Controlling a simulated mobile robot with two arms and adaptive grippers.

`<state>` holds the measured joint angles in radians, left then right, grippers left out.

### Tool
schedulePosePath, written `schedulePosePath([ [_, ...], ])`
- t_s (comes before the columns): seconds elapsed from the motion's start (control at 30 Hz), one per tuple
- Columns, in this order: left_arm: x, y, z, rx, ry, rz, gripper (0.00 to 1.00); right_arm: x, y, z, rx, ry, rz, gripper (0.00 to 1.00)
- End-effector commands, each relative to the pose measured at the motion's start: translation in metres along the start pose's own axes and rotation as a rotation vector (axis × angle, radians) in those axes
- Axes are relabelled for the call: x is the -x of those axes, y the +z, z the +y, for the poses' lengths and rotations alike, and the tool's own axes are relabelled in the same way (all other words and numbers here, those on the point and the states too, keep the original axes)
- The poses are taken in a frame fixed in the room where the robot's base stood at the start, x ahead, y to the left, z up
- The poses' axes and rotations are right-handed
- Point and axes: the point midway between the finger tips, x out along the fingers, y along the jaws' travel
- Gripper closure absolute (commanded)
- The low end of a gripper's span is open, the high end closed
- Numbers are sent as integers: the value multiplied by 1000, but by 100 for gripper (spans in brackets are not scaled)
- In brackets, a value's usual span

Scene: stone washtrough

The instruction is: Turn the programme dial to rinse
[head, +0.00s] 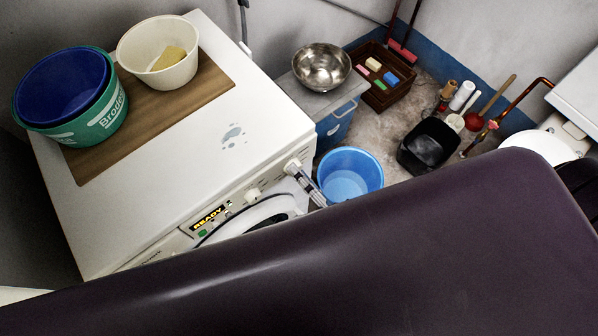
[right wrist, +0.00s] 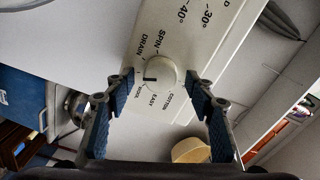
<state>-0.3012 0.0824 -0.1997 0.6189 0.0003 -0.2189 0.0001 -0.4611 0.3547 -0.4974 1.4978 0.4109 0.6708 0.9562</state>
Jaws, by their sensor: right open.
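The programme dial (right wrist: 160,73) is a round white knob on the washing machine's front panel. In the right wrist view its dark pointer mark faces left, below the DRAIN label. SPIN, 40°, 30°, COTTON and EASY also show around it; I cannot make out a rinse label. My right gripper (right wrist: 162,84) is open, with one blue-padded finger on each side of the dial and nothing held. In the head view the right gripper (head: 305,182) is at the panel's right end. The white washing machine (head: 185,150) has a lit display (head: 210,216) reading READY. My left gripper is not in view.
A wooden board (head: 205,88) on the machine carries a green tub (head: 98,127) and a cream bucket (head: 130,52). Another knob (head: 253,195) is on the panel. A blue bucket (head: 350,158) stands on the floor beside a cabinet with a metal bowl (head: 321,66).

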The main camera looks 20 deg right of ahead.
Motion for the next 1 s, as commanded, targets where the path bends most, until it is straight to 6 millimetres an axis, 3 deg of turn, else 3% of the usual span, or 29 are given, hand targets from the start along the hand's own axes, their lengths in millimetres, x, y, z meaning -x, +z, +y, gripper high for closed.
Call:
schedulePosePath([
  [0.3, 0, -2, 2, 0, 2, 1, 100, 67, 0, 1, 0, 5, -4, 50],
  [0.5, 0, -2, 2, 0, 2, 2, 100, 98, 0, 1, 1, 3, -2, 50],
  [0.7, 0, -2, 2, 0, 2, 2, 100, 111, 0, 0, 1, 2, -1, 50],
  [1.0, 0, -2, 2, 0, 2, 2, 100, 111, 0, 0, 1, 2, -1, 50],
])
